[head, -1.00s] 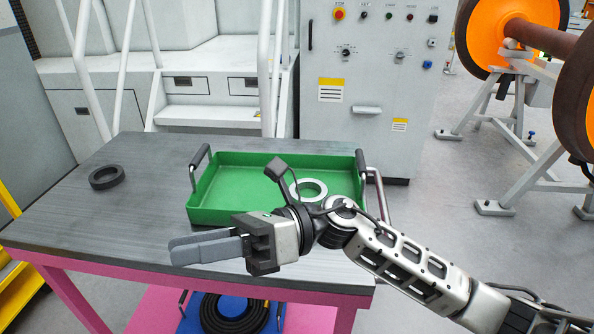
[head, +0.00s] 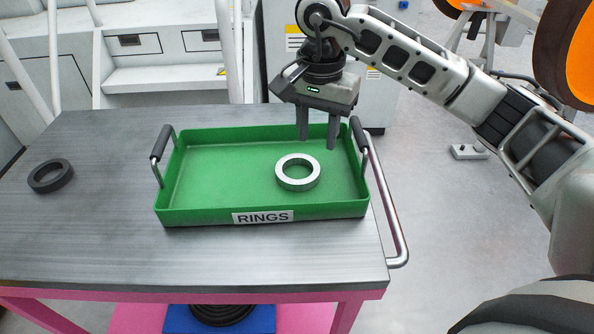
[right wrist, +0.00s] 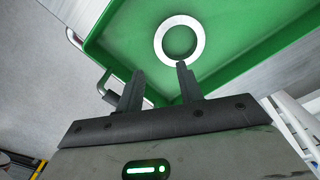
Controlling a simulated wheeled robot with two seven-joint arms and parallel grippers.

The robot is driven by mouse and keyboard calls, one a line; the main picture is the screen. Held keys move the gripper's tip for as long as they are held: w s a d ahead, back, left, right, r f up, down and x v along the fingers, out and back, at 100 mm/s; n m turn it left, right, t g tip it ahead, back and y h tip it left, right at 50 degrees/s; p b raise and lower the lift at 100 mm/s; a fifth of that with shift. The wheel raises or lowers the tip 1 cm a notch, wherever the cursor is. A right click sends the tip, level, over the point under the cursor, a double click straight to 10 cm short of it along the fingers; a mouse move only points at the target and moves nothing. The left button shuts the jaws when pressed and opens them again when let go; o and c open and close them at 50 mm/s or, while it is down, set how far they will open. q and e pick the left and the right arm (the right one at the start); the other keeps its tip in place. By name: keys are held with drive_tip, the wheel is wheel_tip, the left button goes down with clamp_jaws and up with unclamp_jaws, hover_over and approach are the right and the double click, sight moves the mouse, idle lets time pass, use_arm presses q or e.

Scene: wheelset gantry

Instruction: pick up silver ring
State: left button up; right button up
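The silver ring (head: 298,184) lies flat in the right half of the green tray (head: 200,214), whose front label reads RINGS. My right gripper (head: 318,143) points down above the tray's back right part, behind and a little right of the ring. Its two fingers are apart with nothing between them. My left gripper is in no view.
A dark ring (head: 50,177) lies on the grey table (head: 90,240) left of the tray. The tray has black-gripped handles at both ends, the right one (head: 358,134) close to my right gripper. A metal rail (head: 392,215) runs along the table's right edge.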

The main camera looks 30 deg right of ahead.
sight(314, 175)
wheel_tip(314, 175, down, 3)
drive_tip(key=shift+f, duration=0.1)
drive_tip(key=shift+s+a+f+p, duration=0.15)
drive_tip(key=shift+f+p, duration=0.15)
drive_tip(key=shift+f, duration=1.05)
drive_tip(key=shift+s+a+f+p, duration=0.15)
drive_tip(key=shift+f+p, duration=0.15)
drive_tip(key=shift+f, duration=1.05)
clamp_jaws()
